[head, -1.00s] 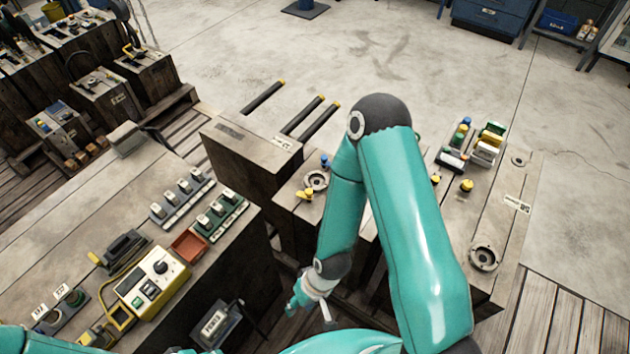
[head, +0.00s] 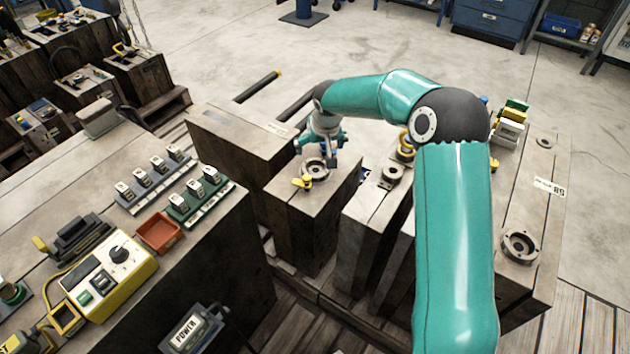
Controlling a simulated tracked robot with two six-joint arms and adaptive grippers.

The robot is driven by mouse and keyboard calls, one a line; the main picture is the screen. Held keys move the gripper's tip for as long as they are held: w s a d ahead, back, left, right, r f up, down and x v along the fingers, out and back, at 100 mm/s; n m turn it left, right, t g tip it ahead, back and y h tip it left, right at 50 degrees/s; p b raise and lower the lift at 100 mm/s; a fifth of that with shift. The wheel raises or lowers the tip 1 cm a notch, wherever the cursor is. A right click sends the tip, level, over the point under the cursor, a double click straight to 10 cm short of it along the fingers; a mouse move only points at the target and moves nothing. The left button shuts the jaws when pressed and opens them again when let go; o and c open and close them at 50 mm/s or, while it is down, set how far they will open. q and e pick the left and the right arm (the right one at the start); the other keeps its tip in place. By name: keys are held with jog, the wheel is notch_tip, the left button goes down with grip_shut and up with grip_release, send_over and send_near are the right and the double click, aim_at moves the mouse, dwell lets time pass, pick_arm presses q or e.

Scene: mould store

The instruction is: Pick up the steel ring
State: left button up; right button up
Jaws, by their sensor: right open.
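Several grey steel ring-shaped parts lie on the mould blocks. One steel ring (head: 315,172) lies on the top of the middle block, beside a yellow part (head: 302,183). Another ring (head: 392,174) is on the block to its right, and a larger one (head: 520,247) is on the far right block. I cannot tell which one the task means. My right gripper (head: 328,158) is open, just above and behind the ring on the middle block. Its fingers are small here, and I cannot tell whether they touch the ring. My left gripper is out of view.
A tall block (head: 240,150) stands left of my right gripper. Gaps separate the blocks. The concrete floor behind is mostly clear.

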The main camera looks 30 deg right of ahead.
send_near(316, 169)
jog(key=shift+x, duration=0.9)
jog(key=shift+p+x, duration=0.35)
jog(key=shift+x, duration=2.4)
jog(key=c, duration=1.4)
jog(key=shift+w+r, duration=0.1)
jog(key=shift+r, duration=0.1)
notch_tip(316, 169, up, 20)
jog(key=shift+a+f+p, duration=0.1)
jog(key=shift+p, duration=0.4)
